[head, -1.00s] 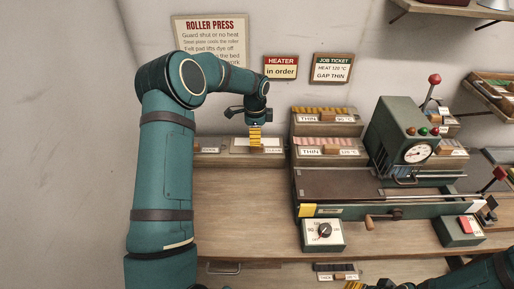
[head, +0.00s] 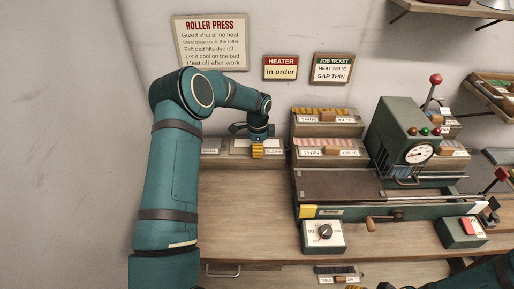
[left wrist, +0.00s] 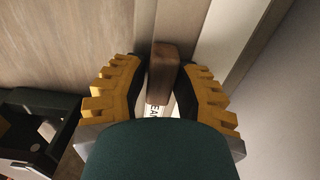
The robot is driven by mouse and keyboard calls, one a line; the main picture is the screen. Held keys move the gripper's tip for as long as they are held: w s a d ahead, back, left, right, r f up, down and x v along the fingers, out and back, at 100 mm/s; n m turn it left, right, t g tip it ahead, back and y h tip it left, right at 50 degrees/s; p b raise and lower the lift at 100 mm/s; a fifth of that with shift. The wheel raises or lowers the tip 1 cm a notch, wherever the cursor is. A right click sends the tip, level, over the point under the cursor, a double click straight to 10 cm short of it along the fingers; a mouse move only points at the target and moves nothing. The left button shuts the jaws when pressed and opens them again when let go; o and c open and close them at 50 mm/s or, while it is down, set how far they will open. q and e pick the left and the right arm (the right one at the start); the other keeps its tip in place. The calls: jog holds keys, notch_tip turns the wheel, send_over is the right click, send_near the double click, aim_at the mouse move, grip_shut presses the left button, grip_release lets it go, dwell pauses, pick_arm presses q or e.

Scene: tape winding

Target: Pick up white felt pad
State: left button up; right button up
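A pale pad-like strip, probably the white felt pad (head: 240,143), lies on the back ledge behind a label reading CLEAN, partly hidden by my left gripper. My left gripper (head: 258,152) points down at this spot. In the left wrist view, the yellow-fingered left gripper (left wrist: 160,85) is open, with its fingers on either side of a brown wooden block (left wrist: 163,72). Narrow gaps seem to show beside the block. Part of the CLEAN label shows below it. Only a yellow tip of my right gripper (head: 356,287) shows at the bottom edge; its fingers are mostly cut off.
The green roller press (head: 405,140) and its long bed (head: 340,185) stand to the right. Stepped racks labelled THIN (head: 325,149) stand close to the right of my left gripper. The wooden bench (head: 245,210) in front of the ledge is clear.

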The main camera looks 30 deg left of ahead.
pick_arm(q)
grip_shut()
notch_tip(320, 180, up, 18)
jog(key=p, duration=0.2)
dwell(0.4)
